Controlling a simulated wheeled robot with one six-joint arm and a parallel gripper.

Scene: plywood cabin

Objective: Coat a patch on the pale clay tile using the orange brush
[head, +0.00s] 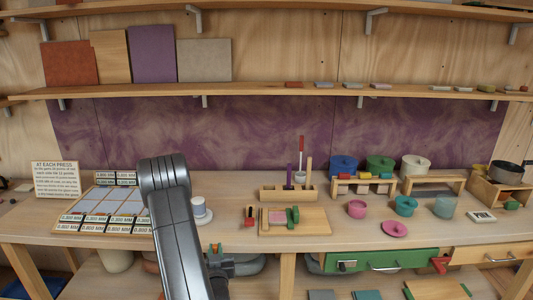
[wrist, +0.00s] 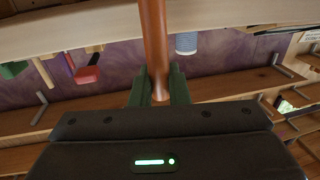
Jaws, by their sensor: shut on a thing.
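An orange-brown rod, which looks like the handle of the orange brush (wrist: 154,40), runs up out of the wrist view. My gripper (wrist: 160,88) has its green fingers shut on the rod's lower end. The brush's bristles are out of that view. In the head view my gripper (head: 220,264) is low, beside my arm at the bench's front edge, partly hidden and small. A pale grey-beige panel (head: 205,61), perhaps the pale clay tile, leans on the shelf at the back, right of a purple one. My gripper is well away from it.
A chart of labelled cards (head: 100,205) lies on the bench at left, with a white spool (head: 201,212) beside it. A wooden board (head: 310,221) with small blocks lies in the middle. Pots and bowls (head: 405,206) stand at right. A green drawer (head: 385,260) is under the bench.

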